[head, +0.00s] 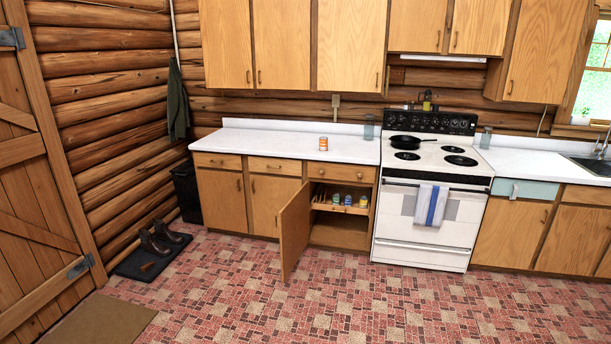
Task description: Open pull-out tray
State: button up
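The pull-out tray (341,209) is a low wooden tray with several small cans and packages in it. It sits inside a lower cabinet (338,235) left of the stove. The cabinet's wooden door (294,230) stands swung open toward me, hinged on the left, and covers part of the opening's left side. The tray appears to lie within the cabinet, with an empty space below it. My gripper is not in view.
A white stove (426,235) with a striped towel stands right of the open cabinet. A can (323,143) stands on the white counter (262,139). Boots (164,238) sit on a dark mat at left. The tiled floor (360,305) before the cabinets is clear.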

aim_at(343, 196)
jog(key=i, duration=4.3)
jog(key=i+u, duration=0.25)
jog(key=i+l+u, duration=0.15)
jog(key=i+u, duration=0.15)
jog(key=i, duration=0.1)
